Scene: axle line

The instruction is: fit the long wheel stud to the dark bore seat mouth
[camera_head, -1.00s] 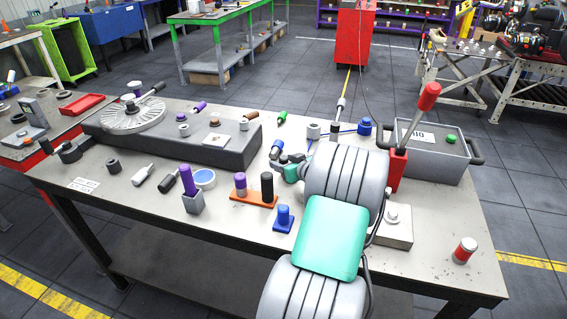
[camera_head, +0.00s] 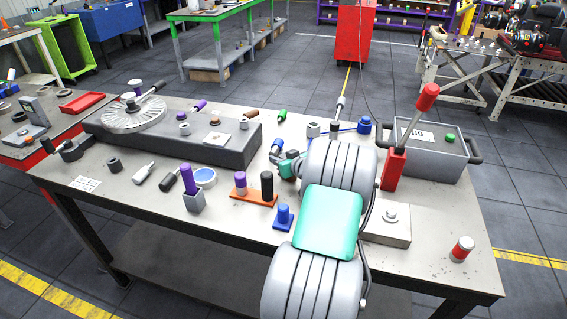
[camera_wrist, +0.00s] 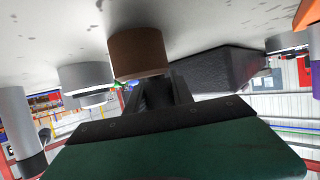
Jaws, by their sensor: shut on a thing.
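My gripper (camera_head: 284,162) is low over the middle of the bench, beyond the green-covered link of my arm. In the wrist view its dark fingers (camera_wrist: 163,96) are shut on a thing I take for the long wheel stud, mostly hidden. A brown cylinder (camera_wrist: 138,52) covers the fingertips there; I cannot tell whether it is part of the held thing or stands in front. A white-and-blue piece (camera_head: 277,147) shows beside the gripper in the head view. I cannot single out the dark bore seat; its mouth is not clearly visible.
A long dark grey block (camera_head: 225,150) with a round finned disc (camera_head: 133,114) lies at the back left. An orange holder (camera_head: 252,197), a grey cup (camera_head: 194,202) and a blue piece (camera_head: 284,218) stand at the front. A grey box (camera_head: 440,158) with a red lever is at right.

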